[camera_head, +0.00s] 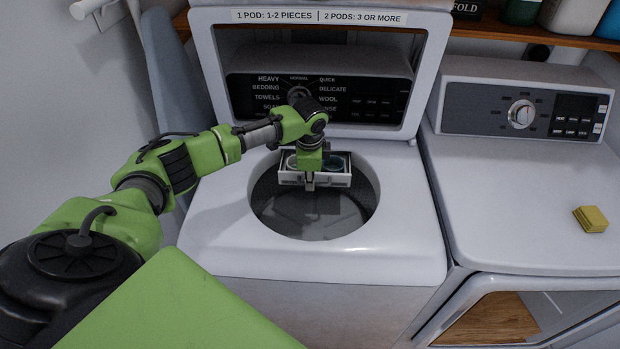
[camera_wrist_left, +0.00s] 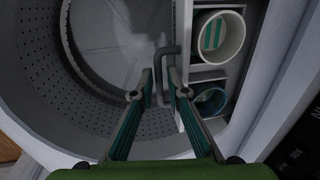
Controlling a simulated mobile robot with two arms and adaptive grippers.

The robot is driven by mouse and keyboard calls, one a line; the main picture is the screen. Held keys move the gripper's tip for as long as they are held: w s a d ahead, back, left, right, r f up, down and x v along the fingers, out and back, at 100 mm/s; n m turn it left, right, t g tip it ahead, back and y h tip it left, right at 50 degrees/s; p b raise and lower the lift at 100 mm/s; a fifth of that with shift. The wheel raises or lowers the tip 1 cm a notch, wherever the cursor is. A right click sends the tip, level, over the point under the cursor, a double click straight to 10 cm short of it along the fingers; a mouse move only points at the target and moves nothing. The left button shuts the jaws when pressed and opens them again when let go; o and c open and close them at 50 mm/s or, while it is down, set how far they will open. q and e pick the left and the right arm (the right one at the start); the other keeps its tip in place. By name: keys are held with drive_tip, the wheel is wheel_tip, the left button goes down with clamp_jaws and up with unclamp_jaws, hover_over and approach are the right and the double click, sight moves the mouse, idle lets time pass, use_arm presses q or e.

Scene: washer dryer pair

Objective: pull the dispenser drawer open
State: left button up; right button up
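The dispenser drawer (camera_head: 325,180) is a light tray with two round cups, out over the back of the washer's tub opening. In the left wrist view the drawer (camera_wrist_left: 187,50) shows its pale front wall and the two cups. Its grey bent handle (camera_wrist_left: 165,78) stands off that wall. My left gripper (camera_head: 309,186) points down at the drawer's front. In the wrist view my left gripper (camera_wrist_left: 160,78) has its fingers on either side of the handle, with small gaps that look clear. My right gripper is not in view.
The washer's raised lid (camera_head: 420,85) stands behind the drawer. The perforated tub (camera_wrist_left: 60,110) lies open below it. A dryer (camera_head: 520,220) with a yellow sponge (camera_head: 590,219) on top is at right. A shelf (camera_head: 530,33) with bottles runs along the back.

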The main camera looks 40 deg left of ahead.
use_arm(q)
drive_tip(key=shift+r, duration=0.1)
wheel_tip(320, 180, up, 12)
drive_tip(key=s+d, duration=0.1)
drive_tip(key=shift+s, duration=0.4)
drive_tip(key=shift+f, duration=0.2)
